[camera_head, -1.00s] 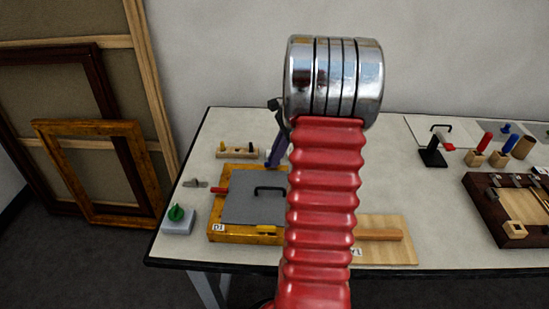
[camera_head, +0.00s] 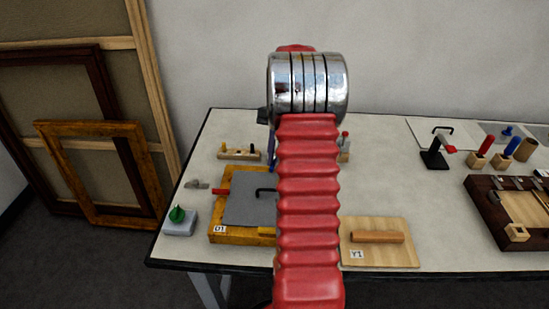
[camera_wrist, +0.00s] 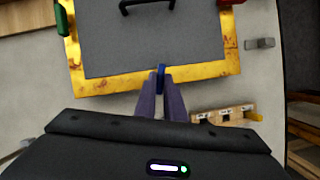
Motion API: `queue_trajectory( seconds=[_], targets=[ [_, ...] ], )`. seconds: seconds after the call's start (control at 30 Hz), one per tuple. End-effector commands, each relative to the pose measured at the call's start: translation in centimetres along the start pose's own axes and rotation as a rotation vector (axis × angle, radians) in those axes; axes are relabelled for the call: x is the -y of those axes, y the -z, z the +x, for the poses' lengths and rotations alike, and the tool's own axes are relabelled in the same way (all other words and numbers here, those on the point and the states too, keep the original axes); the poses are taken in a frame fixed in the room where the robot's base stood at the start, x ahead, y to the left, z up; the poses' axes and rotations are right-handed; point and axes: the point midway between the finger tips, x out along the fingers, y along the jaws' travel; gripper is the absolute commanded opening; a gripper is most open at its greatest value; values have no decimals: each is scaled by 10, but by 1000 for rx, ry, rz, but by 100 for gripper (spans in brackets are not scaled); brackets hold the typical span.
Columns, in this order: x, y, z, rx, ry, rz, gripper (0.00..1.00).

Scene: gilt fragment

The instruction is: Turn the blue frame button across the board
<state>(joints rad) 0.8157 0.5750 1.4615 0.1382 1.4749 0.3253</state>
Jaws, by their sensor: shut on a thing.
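The gilt frame (camera_head: 243,236) lies on the table with a grey board (camera_head: 243,208) in it; both show in the wrist view, the frame (camera_wrist: 105,84) and the board (camera_wrist: 150,45). In the wrist view the blue button (camera_wrist: 161,69) stands at the frame's near edge, between my fingertips, its upper end overlapping the board's edge. My gripper (camera_wrist: 160,80) is shut on it; its fingers hide the button's lower part. In the head view my arm hides the frame's right side, and my gripper (camera_head: 271,155) shows only in part.
A red button (camera_head: 219,191), a yellow one (camera_head: 266,231) and a green one (camera_wrist: 63,18) sit on other frame sides. A black handle (camera_head: 264,190) rises from the board. A small wooden rack (camera_head: 238,154) stands behind. A wooden panel (camera_head: 378,254) lies to the right.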

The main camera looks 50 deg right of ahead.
Motion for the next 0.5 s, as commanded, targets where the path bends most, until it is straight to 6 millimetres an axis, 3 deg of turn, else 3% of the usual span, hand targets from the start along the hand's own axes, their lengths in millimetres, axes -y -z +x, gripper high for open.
queue_trajectory(
  seconds=[0.5],
  targets=[
    [2, -1, 2, 6, -112, -260, 0]
  ],
)
